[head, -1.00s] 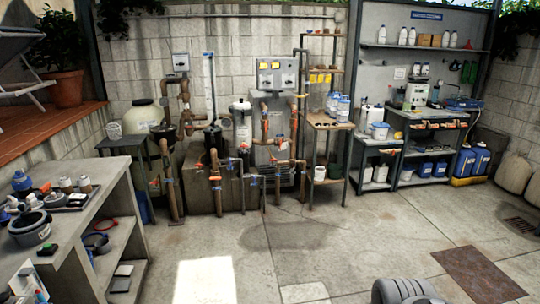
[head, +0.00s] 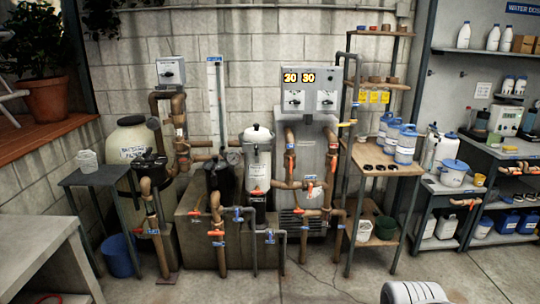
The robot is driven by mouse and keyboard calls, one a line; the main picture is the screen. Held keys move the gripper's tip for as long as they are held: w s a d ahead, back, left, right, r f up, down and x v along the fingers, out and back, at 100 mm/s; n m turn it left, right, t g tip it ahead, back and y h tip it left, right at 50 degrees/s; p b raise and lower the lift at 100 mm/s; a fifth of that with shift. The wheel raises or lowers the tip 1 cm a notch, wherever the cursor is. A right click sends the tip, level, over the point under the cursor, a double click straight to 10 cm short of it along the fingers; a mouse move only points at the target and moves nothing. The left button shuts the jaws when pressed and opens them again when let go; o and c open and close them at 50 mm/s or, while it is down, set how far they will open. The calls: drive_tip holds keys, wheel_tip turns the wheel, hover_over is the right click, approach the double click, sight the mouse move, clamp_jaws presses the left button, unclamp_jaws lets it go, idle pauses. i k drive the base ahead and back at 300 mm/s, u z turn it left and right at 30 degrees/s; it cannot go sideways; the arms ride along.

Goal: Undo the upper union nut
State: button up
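The brown pipework (head: 225,258) stands in front of the block wall, with orange valve handles (head: 217,233) and blue fittings (head: 239,215) on it. A white cylindrical housing (head: 258,160) stands in the middle, and a grey heater cabinet (head: 308,155) stands to its right. The union nuts are too small to tell apart from the other fittings, so I cannot say which is the upper one. A rounded grey part of my arm shows at the bottom right edge. My gripper is not in view.
A small side table (head: 95,178) and a beige tank (head: 133,140) stand left of the pipes. A shelf rack (head: 385,160) with blue-and-white jugs (head: 405,146) stands on the right. A grey bench (head: 40,262) is at the lower left. Open concrete floor (head: 220,290) lies in front.

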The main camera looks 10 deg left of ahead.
sight(173, 119)
drive_tip(key=u, duration=0.5)
drive_tip(key=i, duration=2.1)
drive_tip(key=u, duration=1.8)
drive_tip(key=i, duration=1.65)
drive_tip(key=u, duration=0.7)
